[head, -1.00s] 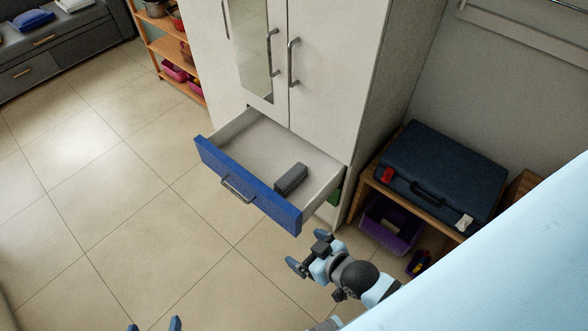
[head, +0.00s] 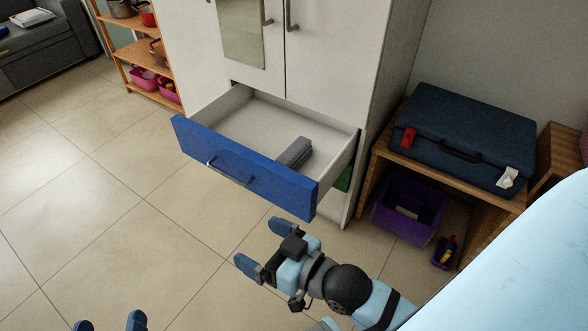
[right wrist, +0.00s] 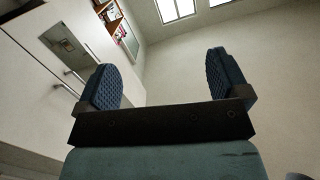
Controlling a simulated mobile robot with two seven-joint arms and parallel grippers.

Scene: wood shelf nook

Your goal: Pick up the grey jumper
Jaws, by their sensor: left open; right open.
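The grey jumper (head: 294,152) lies folded in the open drawer of the white wardrobe, towards the drawer's right side. The drawer has a blue front (head: 240,168) with a metal handle. My right gripper (head: 262,247) is open and empty, in front of and below the drawer front, apart from it. Its two blue fingers also show spread in the right wrist view (right wrist: 165,80), with nothing between them. My left gripper (head: 110,322) is open at the bottom left edge of the head view; only its fingertips show.
A dark blue suitcase (head: 464,138) lies on a wooden bench (head: 448,187) to the right, with a purple bin (head: 398,225) below. A wooden shelf (head: 141,63) with pots and pink bins stands behind at left. The tiled floor (head: 90,220) at left is clear.

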